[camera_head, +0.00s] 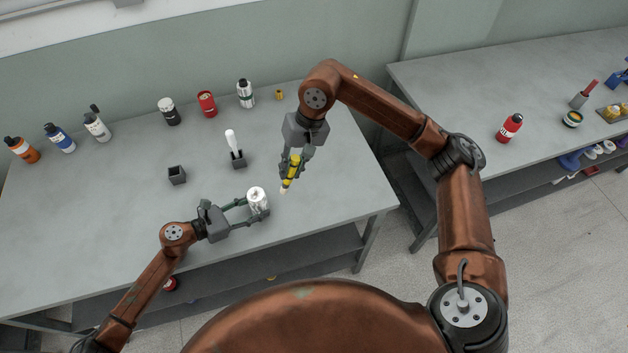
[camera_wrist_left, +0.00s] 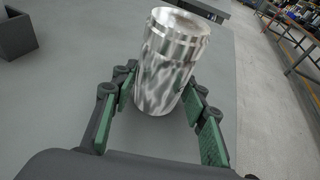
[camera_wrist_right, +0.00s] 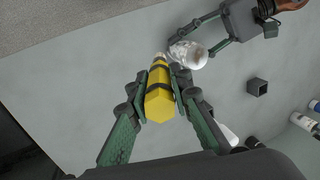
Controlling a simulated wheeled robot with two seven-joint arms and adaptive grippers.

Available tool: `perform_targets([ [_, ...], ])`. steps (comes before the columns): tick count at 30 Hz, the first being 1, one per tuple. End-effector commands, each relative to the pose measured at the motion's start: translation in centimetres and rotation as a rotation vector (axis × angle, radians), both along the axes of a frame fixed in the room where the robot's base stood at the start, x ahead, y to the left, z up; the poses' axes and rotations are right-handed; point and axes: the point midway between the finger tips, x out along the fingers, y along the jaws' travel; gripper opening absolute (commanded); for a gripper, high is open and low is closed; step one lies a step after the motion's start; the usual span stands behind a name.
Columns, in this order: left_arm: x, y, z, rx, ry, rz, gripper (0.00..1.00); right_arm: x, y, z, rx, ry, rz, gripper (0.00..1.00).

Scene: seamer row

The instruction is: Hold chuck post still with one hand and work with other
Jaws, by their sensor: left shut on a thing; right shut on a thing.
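The chuck post (camera_head: 258,200), a shiny silver cylinder, stands upright near the front edge of the grey table. My left gripper (camera_head: 249,205) is shut around its sides; the post also shows between the fingers in the left wrist view (camera_wrist_left: 168,65). My right gripper (camera_head: 292,170) is shut on a yellow tool (camera_head: 291,172) with black bands and a pale tip. It holds the tool tilted, tip down, just right of the post. In the right wrist view the yellow tool (camera_wrist_right: 160,95) points toward the post (camera_wrist_right: 188,54); I cannot tell whether they touch.
An empty dark square holder (camera_head: 177,175) and another holder (camera_head: 238,160) with a white-handled item stand behind the post. Several bottles line the back, with a small yellow piece (camera_head: 280,95). A second table (camera_head: 470,90) is at right. The table's left middle is clear.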

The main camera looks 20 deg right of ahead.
Motion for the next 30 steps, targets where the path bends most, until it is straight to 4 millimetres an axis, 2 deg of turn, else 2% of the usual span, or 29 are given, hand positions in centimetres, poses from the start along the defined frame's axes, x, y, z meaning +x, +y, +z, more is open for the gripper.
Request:
perform_targets([
  [1,0.0,0.0,0.0,0.0,0.0,0.0,0.27,0.7,1.6,1.0,0.043,-0.001,0.001,0.0],
  [3,0.0,0.0,0.0,0.0,0.0,0.0,0.27,1.6,3.3,2.2,0.095,-0.002,-0.001,0.0],
  [6,0.0,0.0,0.0,0.0,0.0,0.0,0.27,2.4,5.2,3.6,0.153,-0.001,-0.001,0.0],
  [11,0.0,0.0,0.0,0.0,0.0,0.0,0.27,3.0,6.6,4.6,0.197,-0.001,-0.003,0.0],
  [14,0.0,0.0,0.0,0.0,0.0,0.0,0.27,3.1,6.8,4.3,0.203,0.001,-0.004,0.0],
  [30,0.0,0.0,0.0,0.0,0.0,0.0,0.27,3.1,6.7,-0.5,0.202,0.001,-0.004,0.0],
])
